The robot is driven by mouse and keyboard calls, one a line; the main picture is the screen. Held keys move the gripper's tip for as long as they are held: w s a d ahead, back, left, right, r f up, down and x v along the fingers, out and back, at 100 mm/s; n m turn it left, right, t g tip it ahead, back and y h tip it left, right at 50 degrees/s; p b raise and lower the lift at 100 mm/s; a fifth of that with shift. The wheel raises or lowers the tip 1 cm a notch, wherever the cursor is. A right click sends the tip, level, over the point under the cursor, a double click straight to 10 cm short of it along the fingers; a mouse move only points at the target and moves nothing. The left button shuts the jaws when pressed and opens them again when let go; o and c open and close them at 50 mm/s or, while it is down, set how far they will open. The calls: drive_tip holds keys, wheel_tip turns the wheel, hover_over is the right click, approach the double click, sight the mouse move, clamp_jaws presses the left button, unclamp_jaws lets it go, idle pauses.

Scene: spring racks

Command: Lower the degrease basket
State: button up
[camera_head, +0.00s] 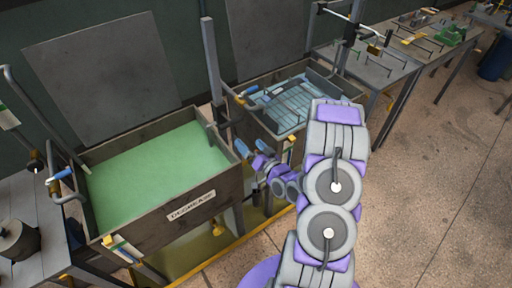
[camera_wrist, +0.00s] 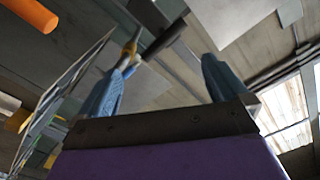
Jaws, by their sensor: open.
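The degrease tank (camera_head: 118,222) is a grey-brown open box with a "DEGREASE" label (camera_head: 192,205) on its front. Green liquid (camera_head: 150,172) fills it, and I cannot make out a basket under the surface. A bent grey lever with a blue grip (camera_head: 59,175) stands at its left end. My gripper (camera_head: 252,150) is near the tank's right end, between it and the neighbouring tank. In the wrist view, the two blue fingers of my gripper (camera_wrist: 165,85) are spread apart. A dark rod with a yellowish end (camera_wrist: 132,48) shows beyond the left finger; I see no contact.
A second tank (camera_head: 262,128) with a bluish rack-like grid inside stands to the right, with a blue grip (camera_head: 249,90) at its left. Workbenches (camera_head: 420,50) with wire parts stand at the back right. Open floor (camera_head: 450,190) lies to the right.

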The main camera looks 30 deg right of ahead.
drive_tip(key=s+p, duration=0.2)
drive_tip(key=shift+s+r+p, duration=0.1)
drive_tip(key=shift+s+p, duration=0.2)
drive_tip(key=shift+s, duration=0.05)
drive_tip(key=shift+a, duration=0.25)
